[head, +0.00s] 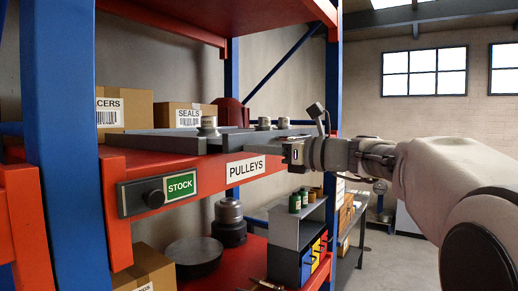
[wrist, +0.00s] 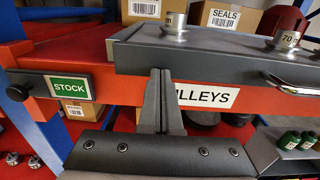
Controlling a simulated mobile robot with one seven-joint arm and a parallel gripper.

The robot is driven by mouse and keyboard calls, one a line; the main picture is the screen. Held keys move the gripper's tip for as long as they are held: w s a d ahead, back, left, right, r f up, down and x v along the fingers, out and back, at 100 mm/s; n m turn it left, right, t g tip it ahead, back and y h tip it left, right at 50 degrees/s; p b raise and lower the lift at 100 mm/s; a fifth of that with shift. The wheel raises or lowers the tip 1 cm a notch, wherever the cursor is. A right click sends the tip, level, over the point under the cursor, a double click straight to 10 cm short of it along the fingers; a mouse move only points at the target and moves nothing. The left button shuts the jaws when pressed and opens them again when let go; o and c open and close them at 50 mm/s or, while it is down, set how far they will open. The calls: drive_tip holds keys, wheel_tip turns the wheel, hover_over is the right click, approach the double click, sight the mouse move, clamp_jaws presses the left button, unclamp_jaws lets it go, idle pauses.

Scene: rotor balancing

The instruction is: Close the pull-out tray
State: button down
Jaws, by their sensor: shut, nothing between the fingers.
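The pull-out tray (head: 160,143) is a flat dark grey tray at the level of the orange shelf beam, carrying several metal pulleys. In the wrist view its grey front (wrist: 215,62) stands a little proud of the beam, with a curved metal handle (wrist: 296,88) on the right. My gripper (head: 258,148) is shut and empty at the tray front. In the wrist view its fingertips (wrist: 160,73) lie against or just before the lower front face, left of the handle; I cannot tell whether they touch. The handle is hidden behind my gripper in the head view.
The orange beam (head: 210,170) bears a PULLEYS label and a green STOCK plate (head: 181,185) with a black knob. A blue post (head: 60,120) stands left. Cardboard boxes (head: 125,108) sit behind the tray. A grey bin unit (head: 295,235) stands below right. Open floor lies further right.

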sight(241, 146)
drive_tip(key=p+x, duration=0.1)
drive_tip(key=x, duration=0.3)
drive_tip(key=shift+w+a+r+p, duration=0.1)
drive_tip(key=shift+a+p, duration=0.2)
drive_tip(key=shift+p, duration=0.05)
drive_tip(key=shift+r, duration=0.1)
drive_tip(key=shift+d, duration=0.1)
